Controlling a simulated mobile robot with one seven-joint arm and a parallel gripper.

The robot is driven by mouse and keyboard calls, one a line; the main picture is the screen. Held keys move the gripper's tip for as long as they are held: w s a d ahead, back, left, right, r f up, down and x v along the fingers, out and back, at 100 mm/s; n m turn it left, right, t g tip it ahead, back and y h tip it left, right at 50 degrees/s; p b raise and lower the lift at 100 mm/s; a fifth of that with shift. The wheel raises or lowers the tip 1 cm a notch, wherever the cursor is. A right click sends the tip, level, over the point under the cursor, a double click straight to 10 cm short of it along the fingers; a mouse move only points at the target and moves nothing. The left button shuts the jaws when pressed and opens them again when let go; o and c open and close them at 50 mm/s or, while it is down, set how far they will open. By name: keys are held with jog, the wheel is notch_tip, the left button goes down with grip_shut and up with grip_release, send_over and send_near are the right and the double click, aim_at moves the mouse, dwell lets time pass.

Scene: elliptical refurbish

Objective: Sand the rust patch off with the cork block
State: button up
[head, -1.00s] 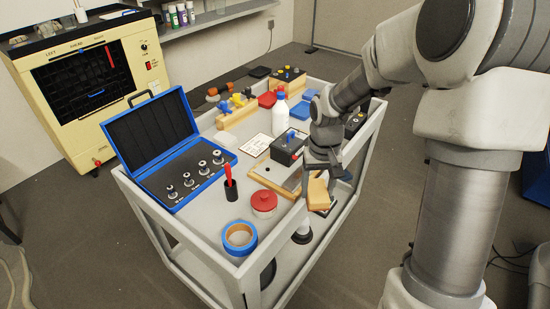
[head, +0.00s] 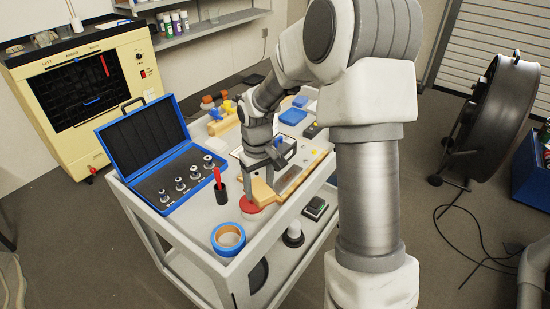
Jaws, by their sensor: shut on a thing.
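My gripper (head: 262,172) is low over the near side of the cart top, shut on the tan cork block (head: 263,192). The block is just behind the red-lidded jar (head: 250,206) in the picture; I cannot tell whether it touches anything below. To its right lies a wooden board (head: 313,172) with a grey metal strip (head: 291,179) on it. I cannot make out a rust patch; my gripper and arm cover part of this area.
The grey cart (head: 188,243) also carries an open blue case (head: 152,155) with metal pieces, a black holder with a red-handled tool (head: 220,188), and a blue tape roll (head: 228,239). A large black fan (head: 497,115) stands at right. Floor is clear at front left.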

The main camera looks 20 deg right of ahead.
jog(key=w+d+n+p, duration=0.2)
jog(key=w+d+n, duration=0.1)
jog(key=w+n, duration=0.25)
jog(key=n, duration=0.7)
send_over(278, 186)
jog(key=shift+s+f+b, duration=0.1)
jog(key=shift+f+b, duration=0.35)
jog(key=shift+f, duration=4.2)
jog(key=shift+f+b, duration=0.7)
jog(key=shift+f, duration=0.35)
